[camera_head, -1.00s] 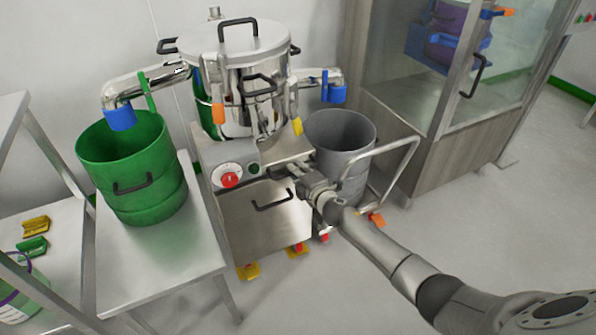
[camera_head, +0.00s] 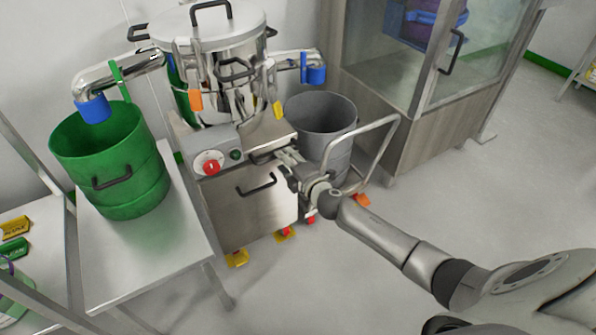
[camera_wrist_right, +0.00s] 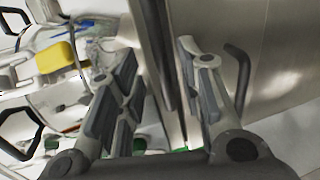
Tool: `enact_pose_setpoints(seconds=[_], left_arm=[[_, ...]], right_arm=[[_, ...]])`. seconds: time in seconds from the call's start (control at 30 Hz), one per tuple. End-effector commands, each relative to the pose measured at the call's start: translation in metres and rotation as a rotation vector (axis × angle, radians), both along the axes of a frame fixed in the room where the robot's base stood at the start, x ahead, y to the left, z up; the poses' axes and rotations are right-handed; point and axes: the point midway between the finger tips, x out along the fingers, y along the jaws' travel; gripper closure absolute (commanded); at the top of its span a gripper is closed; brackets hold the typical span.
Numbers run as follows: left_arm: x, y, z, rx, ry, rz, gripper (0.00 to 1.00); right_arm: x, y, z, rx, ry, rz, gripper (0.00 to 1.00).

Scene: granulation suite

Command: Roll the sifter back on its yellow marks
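The sifter (camera_head: 248,205) is a steel cabinet with a lidded drum (camera_head: 215,75) on top, a red knob (camera_head: 211,167) and a black front handle. It stands upright against the wall side. Yellow pieces (camera_head: 237,258) (camera_head: 285,234) show at its foot by red-orange castors; I cannot tell floor marks from castor parts. My right gripper (camera_head: 283,160) is at the cabinet's upper front right edge. My left gripper is out of view.
A green drum (camera_head: 110,165) stands on a steel table (camera_head: 150,245) close to the sifter's left. A grey bin (camera_head: 325,115) with a trolley rail (camera_head: 385,125) stands close to its right. A glass-fronted cabinet (camera_head: 430,130) is farther right. The floor at right front is clear.

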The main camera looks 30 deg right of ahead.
Motion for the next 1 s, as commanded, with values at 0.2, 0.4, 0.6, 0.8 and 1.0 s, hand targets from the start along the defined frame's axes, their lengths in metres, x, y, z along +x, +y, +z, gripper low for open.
enact_pose_setpoints(seconds=[0.2,0.4,0.6,0.8,1.0], left_arm=[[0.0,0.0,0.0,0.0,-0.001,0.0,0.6],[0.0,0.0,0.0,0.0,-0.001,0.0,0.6],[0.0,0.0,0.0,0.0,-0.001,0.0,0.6],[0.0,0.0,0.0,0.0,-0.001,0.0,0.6],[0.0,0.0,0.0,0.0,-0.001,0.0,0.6]], right_arm=[[-0.037,-0.002,0.007,-0.001,0.001,0.002,0.65],[-0.06,-0.004,0.012,-0.001,0.001,0.001,0.65],[-0.068,-0.005,0.015,-0.001,0.0,0.001,0.65],[-0.068,-0.005,0.015,-0.001,-0.001,0.001,0.65],[-0.068,-0.005,0.015,-0.001,-0.001,0.001,0.65]])
